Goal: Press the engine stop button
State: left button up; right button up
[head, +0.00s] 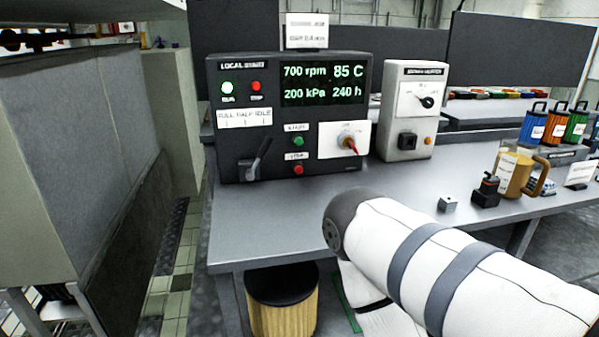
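The dark control panel (225,145) stands upright on the grey bench. Its red button (298,170) sits low on the front, just under a small label that appears to read STOP. A green button (298,141) sits above it under another small label. The display reads 700 rpm, 85 C, 200 kPa and 240 h. My white arm with grey bands crosses the lower right, in front of the bench edge. Neither of my grippers is in view.
A lever (257,158) and a red-pointer knob (350,139) flank the buttons. A beige gauge box (411,112) stands to the right. A small grey block (447,204), a tan mug (513,174) and coloured canisters (556,124) lie farther right.

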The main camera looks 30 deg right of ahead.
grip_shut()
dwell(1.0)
